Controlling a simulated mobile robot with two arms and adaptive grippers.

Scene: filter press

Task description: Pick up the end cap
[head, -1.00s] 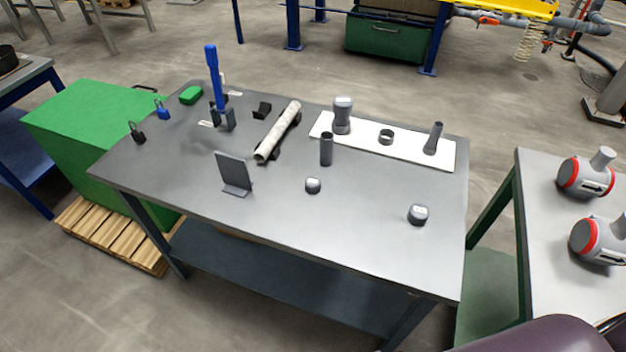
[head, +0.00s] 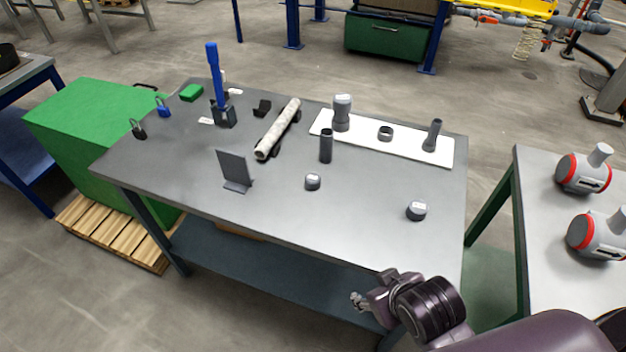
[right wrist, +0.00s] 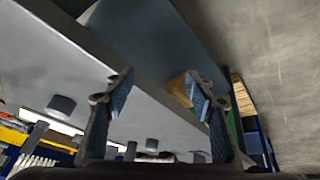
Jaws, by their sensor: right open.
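Two small dark grey caps with pale tops stand apart on the grey table (head: 285,215). One cap (head: 313,181) is near the table's middle and the other cap (head: 417,210) is nearer the front right. I cannot tell which is the end cap. Both appear in the right wrist view, a nearer one (right wrist: 60,106) and a farther one (right wrist: 152,145). My right gripper (head: 357,301) is open and empty beside the table's front edge, below and left of the front right cap in the head view. My left gripper is out of view.
A white mat (head: 400,147) holds a grey fitting (head: 342,112), a ring (head: 386,133) and a tube (head: 433,135). A dark cylinder (head: 326,146) and an upright plate (head: 235,168) stand nearby. A side table (head: 545,265) is at right. The front right tabletop is mostly clear.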

